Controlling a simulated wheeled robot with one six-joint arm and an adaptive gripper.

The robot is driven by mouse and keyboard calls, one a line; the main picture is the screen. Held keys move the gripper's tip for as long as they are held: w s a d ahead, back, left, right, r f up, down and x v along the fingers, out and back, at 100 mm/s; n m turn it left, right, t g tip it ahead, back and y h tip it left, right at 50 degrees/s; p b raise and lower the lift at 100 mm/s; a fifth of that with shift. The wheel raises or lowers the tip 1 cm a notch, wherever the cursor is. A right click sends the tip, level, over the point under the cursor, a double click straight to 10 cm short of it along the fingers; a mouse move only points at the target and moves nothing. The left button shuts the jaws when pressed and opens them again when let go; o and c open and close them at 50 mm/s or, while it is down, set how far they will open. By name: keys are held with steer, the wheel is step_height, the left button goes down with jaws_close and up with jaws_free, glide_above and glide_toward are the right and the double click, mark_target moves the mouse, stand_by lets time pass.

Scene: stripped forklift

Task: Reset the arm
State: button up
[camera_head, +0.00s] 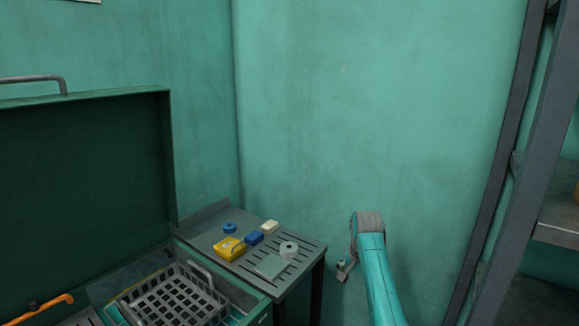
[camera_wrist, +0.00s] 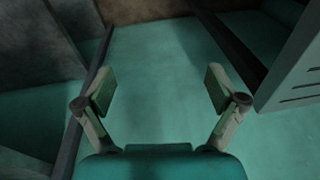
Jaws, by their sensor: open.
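My gripper (camera_wrist: 160,88) is open in the wrist view, its two fingers wide apart with nothing between them. It points at a bare teal surface. In the head view my teal arm (camera_head: 377,280) rises at the lower middle right, with a grey joint at its top. My gripper (camera_head: 343,271) shows there only in small part, hanging to the left behind the arm, to the right of the slotted table. It appears apart from the table and the objects on it.
A slotted metal table (camera_head: 313,250) holds a yellow box (camera_head: 229,248), blue items (camera_head: 254,238), a pale block (camera_head: 270,227) and a round roll (camera_head: 289,249). An open green chest (camera_head: 85,180) with a grey basket (camera_head: 175,297) stands left. A shelf rack (camera_head: 505,190) stands right.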

steer(key=s+f+n+t, duration=0.1)
steer(key=s+f+t, duration=0.1)
steer(key=s+f, duration=0.65)
steer(key=s+f+n+t, duration=0.1)
steer(key=s+f, duration=0.2)
steer(key=f, duration=1.1)
steer(key=s+f+n+t, duration=0.15)
steer(key=s+f, duration=0.25)
steer(key=s, duration=0.7)
steer(key=s+f+n+t, duration=0.15)
steer(key=s+f, duration=0.25)
steer(key=s, duration=0.6)
steer(key=s+a+r+n+t, duration=0.15)
steer(key=s+r, duration=0.35)
steer(key=s, duration=0.6)
steer(key=s+r+m+t, duration=0.1)
steer(key=s+r+t, duration=0.25)
steer(key=s, duration=0.75)
steer(key=s+r+n+t, duration=0.1)
steer(key=s+r, duration=0.5)
steer(key=r, duration=0.4)
steer(key=s+r+n+t, duration=0.1)
steer(key=s+r, duration=0.5)
steer(key=r, duration=0.4)
steer(key=shift+s+r, duration=0.15)
steer(key=shift+r, duration=0.2)
steer(key=shift+d+n, duration=0.1)
steer(key=shift+n, duration=0.15)
